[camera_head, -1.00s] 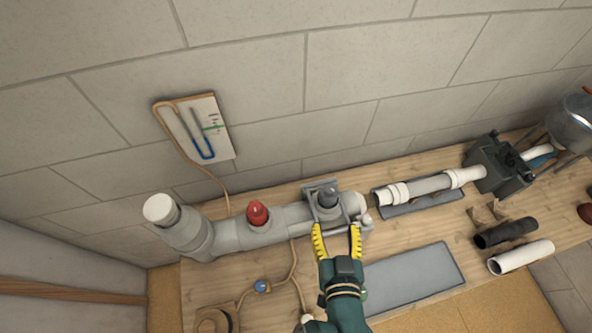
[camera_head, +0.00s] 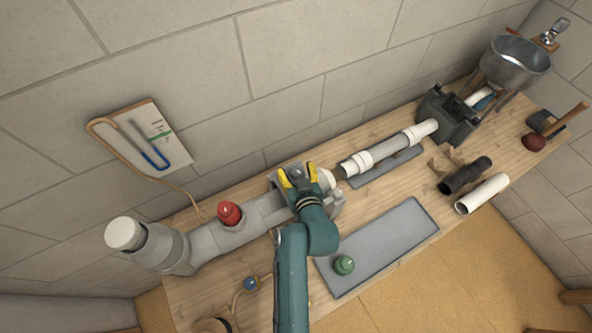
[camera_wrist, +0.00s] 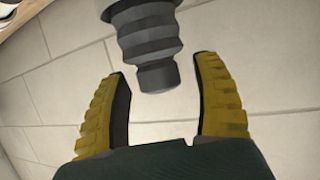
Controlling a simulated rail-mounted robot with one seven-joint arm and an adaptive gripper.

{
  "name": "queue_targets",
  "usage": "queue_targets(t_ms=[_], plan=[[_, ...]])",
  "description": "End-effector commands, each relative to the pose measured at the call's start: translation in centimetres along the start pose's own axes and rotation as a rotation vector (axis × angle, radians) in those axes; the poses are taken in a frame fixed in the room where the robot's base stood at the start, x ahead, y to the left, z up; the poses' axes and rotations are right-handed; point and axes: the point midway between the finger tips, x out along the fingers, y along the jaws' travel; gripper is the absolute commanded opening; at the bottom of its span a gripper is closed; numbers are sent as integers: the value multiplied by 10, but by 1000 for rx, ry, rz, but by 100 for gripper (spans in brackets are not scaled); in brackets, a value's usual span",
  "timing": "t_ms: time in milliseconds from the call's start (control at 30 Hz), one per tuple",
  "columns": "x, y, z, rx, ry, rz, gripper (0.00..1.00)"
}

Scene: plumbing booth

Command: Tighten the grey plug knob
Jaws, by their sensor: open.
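The grey plug knob (camera_head: 297,172) sits on the grey pipe (camera_head: 262,212), near its right end. My gripper (camera_head: 298,176) is at the knob with its yellow fingers apart, one on each side. In the wrist view the stepped dark grey knob (camera_wrist: 153,50) reaches between the open fingers (camera_wrist: 162,72), with clear gaps to both. The fingers are not closed on it. My arm and gripper hide part of the pipe below the knob in the head view.
A red knob (camera_head: 229,213) stands on the pipe to the left. A green knob (camera_head: 344,264) rests on the grey mat (camera_head: 392,240). A white pipe (camera_head: 482,194) and black pipe (camera_head: 465,176) lie right. A gauge board (camera_head: 148,138) hangs on the wall.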

Motion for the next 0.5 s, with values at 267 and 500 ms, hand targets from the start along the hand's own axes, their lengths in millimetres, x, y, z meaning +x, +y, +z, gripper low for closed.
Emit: queue_targets(t_ms=[267,500], plan=[[1,0,0,0,0,0,61],[1,0,0,0,0,0,15]])
